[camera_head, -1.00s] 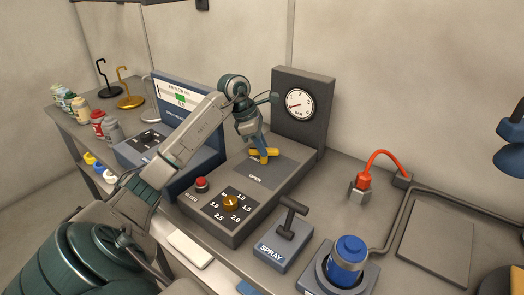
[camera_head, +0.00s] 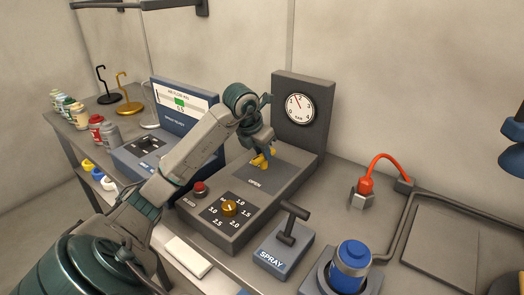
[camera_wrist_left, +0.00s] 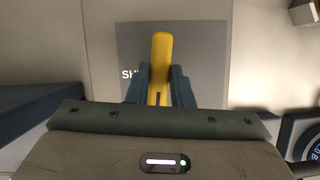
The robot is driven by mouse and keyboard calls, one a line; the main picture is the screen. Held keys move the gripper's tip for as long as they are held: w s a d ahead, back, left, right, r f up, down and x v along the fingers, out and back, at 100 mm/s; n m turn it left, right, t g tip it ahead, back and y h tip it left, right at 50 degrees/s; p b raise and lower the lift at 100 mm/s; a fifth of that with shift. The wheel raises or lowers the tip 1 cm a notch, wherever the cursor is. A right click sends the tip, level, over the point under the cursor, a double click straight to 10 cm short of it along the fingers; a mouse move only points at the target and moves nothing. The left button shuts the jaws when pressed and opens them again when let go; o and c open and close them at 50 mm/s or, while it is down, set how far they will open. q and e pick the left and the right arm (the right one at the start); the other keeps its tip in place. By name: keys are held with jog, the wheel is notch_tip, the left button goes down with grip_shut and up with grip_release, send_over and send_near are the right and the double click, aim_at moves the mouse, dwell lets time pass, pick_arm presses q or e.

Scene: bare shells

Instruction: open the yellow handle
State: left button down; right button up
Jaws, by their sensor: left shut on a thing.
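The yellow handle (camera_head: 259,161) sits on the dark plate of the grey valve box (camera_head: 230,238), beyond the word OPEN. My left gripper (camera_head: 266,151) reaches down over it and partly hides it. In the left wrist view the handle (camera_wrist_left: 161,50) runs lengthwise between the two dark fingers of my left gripper (camera_wrist_left: 158,88), which is shut on it. Part of a word beginning with SH shows left of the handle there. The round gauge (camera_head: 299,108) stands behind, its needle pointing up and slightly left. My right gripper is not in view.
A red button (camera_head: 200,188) and a yellow dial (camera_head: 229,208) are on the box's near end. The SPRAY lever (camera_head: 290,225) and a blue-capped jar (camera_head: 351,258) stand to the right. A blue display panel (camera_head: 180,115) is at the left. A red hose (camera_head: 372,165) lies behind right.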

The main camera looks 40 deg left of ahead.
pick_arm(q)
jog(key=shift+n, duration=0.5)
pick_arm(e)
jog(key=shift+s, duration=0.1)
pick_arm(q)
jog(key=shift+y, duration=0.3)
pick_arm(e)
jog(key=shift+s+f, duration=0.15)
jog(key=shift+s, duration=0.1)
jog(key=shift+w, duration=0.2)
pick_arm(q)
jog(key=c, duration=1.5)
grip_release()
jog(key=shift+o, duration=1.1)
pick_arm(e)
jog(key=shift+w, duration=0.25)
